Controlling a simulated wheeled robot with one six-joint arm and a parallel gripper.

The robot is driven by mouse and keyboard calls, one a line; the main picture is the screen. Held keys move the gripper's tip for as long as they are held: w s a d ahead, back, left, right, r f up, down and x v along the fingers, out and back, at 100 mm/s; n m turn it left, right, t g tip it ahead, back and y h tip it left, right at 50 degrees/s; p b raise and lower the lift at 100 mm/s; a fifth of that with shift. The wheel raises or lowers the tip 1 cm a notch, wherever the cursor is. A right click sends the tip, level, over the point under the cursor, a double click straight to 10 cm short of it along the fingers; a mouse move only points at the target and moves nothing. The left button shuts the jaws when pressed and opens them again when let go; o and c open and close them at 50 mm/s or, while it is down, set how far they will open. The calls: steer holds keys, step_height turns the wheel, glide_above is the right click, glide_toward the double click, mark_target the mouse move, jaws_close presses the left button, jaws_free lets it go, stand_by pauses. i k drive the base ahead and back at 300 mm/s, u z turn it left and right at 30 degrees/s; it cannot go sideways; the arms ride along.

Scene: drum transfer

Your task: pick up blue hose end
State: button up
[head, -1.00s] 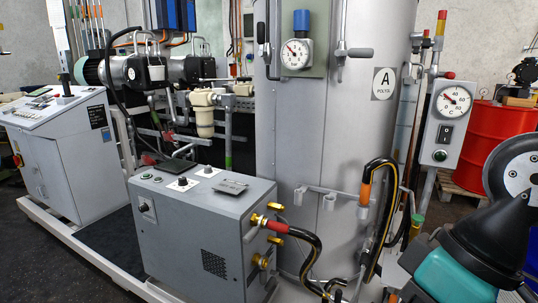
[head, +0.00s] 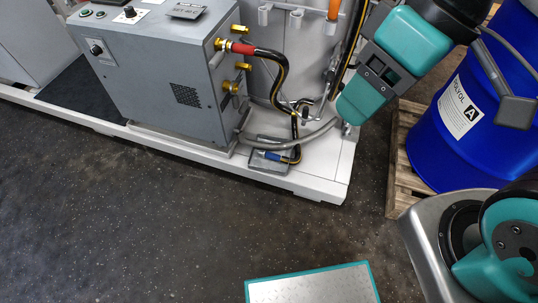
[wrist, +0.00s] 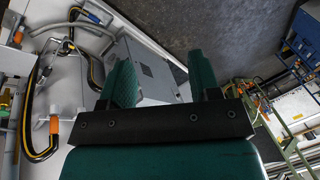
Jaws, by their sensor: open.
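The blue hose end (head: 268,155) lies low on a small grey tray (head: 262,167) on the white platform in the head view. Its black, yellow-striped hose (head: 282,75) runs from a red collar (head: 243,48) on the grey cabinet down through a hook-like holder, then to the blue end. My gripper (wrist: 157,75) shows in the wrist view with its two green fingers apart and nothing clearly between them. The hose end is apart from my arm, to its lower left in the head view.
The grey cabinet (head: 160,75) with brass fittings stands left of the hose. A grey pipe curves just above the tray. A blue drum (head: 475,120) stands on a wooden pallet (head: 401,190) at the right.

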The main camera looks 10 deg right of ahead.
mark_target(271, 156)
steer(key=z, duration=0.05)
steer(key=k, duration=0.55)
steer(key=u, duration=0.8)
steer(key=i, duration=1.4)
steer(key=z, duration=0.5)
